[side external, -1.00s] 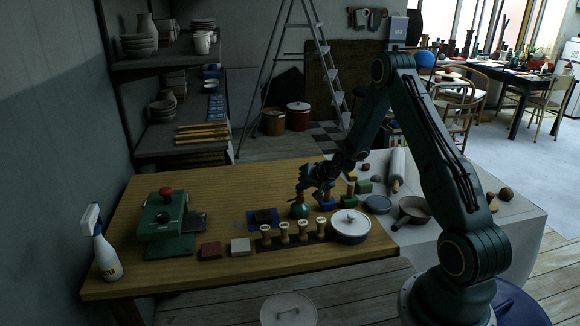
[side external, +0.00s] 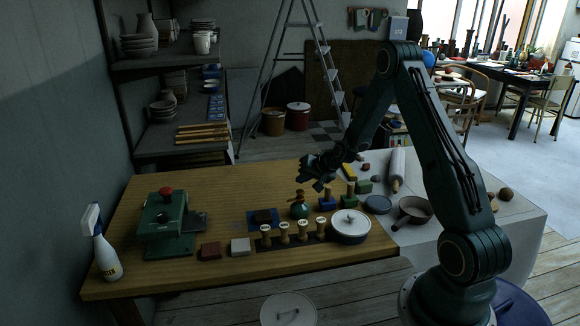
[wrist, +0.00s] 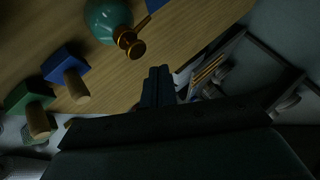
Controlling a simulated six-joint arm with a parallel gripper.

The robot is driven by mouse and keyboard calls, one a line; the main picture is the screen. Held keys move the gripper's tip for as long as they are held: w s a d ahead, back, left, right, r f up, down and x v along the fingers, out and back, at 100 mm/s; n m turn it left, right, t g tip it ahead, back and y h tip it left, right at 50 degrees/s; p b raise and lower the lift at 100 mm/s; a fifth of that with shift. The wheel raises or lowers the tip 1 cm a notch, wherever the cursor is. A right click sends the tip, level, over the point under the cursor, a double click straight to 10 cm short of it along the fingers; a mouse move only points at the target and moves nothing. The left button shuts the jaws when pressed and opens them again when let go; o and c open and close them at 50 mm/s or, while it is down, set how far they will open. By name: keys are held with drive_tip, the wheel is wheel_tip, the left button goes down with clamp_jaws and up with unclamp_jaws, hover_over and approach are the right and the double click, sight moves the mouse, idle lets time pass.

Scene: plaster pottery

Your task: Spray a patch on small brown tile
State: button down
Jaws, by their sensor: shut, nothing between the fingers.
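A round green bottle with a gold spray top (side external: 300,209) stands upright on the wooden table; it also shows in the wrist view (wrist: 105,20). My gripper (side external: 304,177) is shut and empty, above and apart from the bottle; in the wrist view its closed fingers (wrist: 158,78) lie just beyond the gold top. A small dark tile (side external: 263,216) lies on a blue mat (side external: 252,226) to the bottle's left. A reddish-brown tile (side external: 210,251) lies near the front edge. I cannot tell which is the small brown tile, or see any sprayed patch.
Blue (side external: 327,202) and green (side external: 349,200) handled blocks stand to the right. A green press (side external: 165,218) and white spray bottle (side external: 103,250) stand left.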

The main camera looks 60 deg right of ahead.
sight(303, 193)
drive_tip(key=shift+r, duration=1.95)
drive_tip(key=shift+r, duration=0.1)
idle(1.1)
wheel_tip(303, 193, up, 3)
drive_tip(key=shift+f, duration=0.2)
drive_tip(key=shift+f, duration=0.2)
drive_tip(key=shift+f, duration=4.2)
